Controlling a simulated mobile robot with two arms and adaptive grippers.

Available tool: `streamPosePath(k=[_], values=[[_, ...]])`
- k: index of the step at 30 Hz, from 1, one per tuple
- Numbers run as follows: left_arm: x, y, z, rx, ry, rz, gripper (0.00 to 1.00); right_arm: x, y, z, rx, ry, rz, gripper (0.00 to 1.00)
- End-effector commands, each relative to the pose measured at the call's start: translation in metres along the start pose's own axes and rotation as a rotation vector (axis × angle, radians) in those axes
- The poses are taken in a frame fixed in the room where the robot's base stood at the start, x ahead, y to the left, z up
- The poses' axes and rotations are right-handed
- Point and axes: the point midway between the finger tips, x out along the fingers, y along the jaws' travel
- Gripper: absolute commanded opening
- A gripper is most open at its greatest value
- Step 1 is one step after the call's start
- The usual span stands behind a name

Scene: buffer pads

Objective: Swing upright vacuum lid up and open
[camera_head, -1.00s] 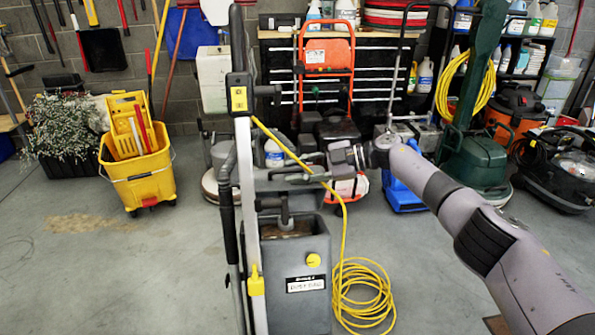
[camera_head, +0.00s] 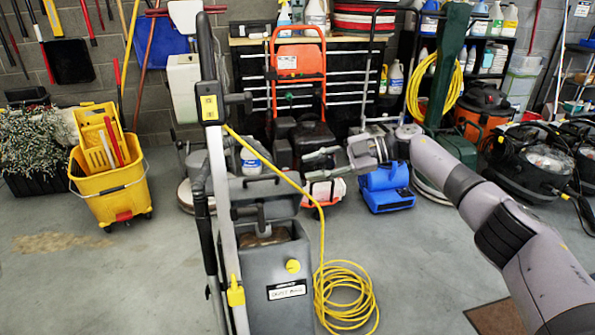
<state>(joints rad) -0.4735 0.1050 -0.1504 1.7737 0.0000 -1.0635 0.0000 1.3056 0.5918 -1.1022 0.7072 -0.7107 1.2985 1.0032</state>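The upright vacuum (camera_head: 282,268) stands at the centre-left, a grey tank with a tall pale post and black handle. A grey panel that looks like its lid (camera_head: 262,190) shows raised above the tank's opening, where a brownish inside is visible. My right gripper (camera_head: 312,164) reaches in from the right, just right of the panel's upper edge. Its two fingers point left and stand apart, with nothing seen between them. I cannot tell whether a finger touches the panel. My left gripper is not in view.
A yellow cord (camera_head: 345,295) runs down past the vacuum's right side and coils on the floor. A blue floor blower (camera_head: 388,190) and an orange-handled machine (camera_head: 297,58) stand behind. A yellow mop bucket (camera_head: 112,185) stands left. The floor in front is mostly clear.

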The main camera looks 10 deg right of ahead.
Motion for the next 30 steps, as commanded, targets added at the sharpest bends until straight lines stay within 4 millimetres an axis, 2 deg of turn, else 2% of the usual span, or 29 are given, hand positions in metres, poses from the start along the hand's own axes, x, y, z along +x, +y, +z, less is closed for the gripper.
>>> streamPosePath(k=[3,11,14,17,20,24,27,30], values=[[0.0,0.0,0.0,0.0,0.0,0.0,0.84,-0.008,0.0,0.0,0.0,-0.001,0.001,0.3],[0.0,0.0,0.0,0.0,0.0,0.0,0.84,-0.01,0.0,0.0,0.0,-0.001,0.001,0.3],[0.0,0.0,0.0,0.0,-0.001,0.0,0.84,-0.007,-0.002,0.001,-0.005,0.002,0.0,0.24],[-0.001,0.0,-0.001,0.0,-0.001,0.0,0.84,0.011,-0.013,0.004,-0.047,0.017,0.005,0.18],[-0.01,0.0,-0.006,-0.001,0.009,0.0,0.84,0.047,-0.037,0.006,-0.151,0.05,0.034,0.11],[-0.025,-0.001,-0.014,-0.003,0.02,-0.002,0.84,0.094,-0.071,-0.001,-0.379,0.074,0.157,0.02],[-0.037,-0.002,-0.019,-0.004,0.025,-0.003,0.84,0.108,-0.086,-0.009,-0.547,0.041,0.286,0.0],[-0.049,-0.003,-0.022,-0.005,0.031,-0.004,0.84,0.104,-0.095,-0.015,-0.697,-0.034,0.413,0.0]])
